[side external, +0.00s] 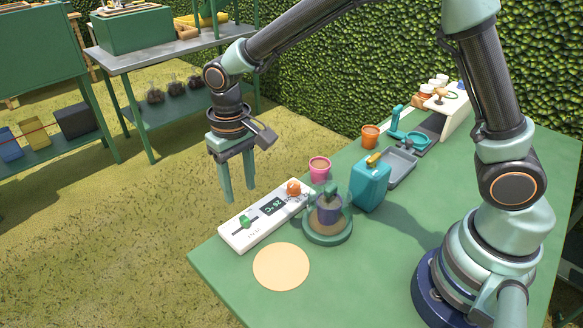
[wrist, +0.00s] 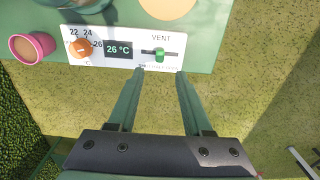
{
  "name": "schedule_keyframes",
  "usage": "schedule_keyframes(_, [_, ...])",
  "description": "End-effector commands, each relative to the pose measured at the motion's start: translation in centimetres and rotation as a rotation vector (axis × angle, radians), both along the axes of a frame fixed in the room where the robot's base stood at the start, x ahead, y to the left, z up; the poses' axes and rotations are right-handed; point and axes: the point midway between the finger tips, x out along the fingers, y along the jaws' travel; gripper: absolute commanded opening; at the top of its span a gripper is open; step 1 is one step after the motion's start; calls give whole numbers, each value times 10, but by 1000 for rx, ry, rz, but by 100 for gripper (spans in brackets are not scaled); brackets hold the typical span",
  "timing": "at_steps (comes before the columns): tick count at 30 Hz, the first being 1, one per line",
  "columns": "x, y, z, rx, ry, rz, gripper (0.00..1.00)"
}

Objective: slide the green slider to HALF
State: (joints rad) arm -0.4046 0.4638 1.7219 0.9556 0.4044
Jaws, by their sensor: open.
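The white control panel (side external: 238,234) lies along the left edge of the green table. Its green slider (side external: 246,221) sits in a dark slot; in the wrist view the green slider (wrist: 159,54) stands near the middle of the slot, under the word VENT. The marks below the slot are too small to read. An orange knob (wrist: 81,47) and a display (wrist: 118,49) reading 26 °C are on the same panel. My gripper (side external: 239,194) is open and empty, above and beyond the panel. In the wrist view its fingertips (wrist: 160,72) are just below the slider, apart from it.
A plant pot on a green saucer (side external: 327,236), a pink pot (side external: 319,168) and a teal watering can (side external: 370,188) stand near the panel. A round tan mat (side external: 281,267) lies in front.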

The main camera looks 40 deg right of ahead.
Motion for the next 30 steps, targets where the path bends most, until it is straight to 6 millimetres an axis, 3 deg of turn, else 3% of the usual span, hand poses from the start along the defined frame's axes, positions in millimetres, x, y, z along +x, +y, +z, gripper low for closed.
schedule_keyframes(3, [1,0,20,2,-4,0,50])
schedule_keyframes(9, [0,0,37,0,-1,0,50])
schedule_keyframes(22, [-1,-3,42,2,-6,-1,50])
schedule_keyframes(26, [-4,-19,59,16,-42,-4,50])
schedule_keyframes(30, [-16,-50,88,37,-115,-7,50])
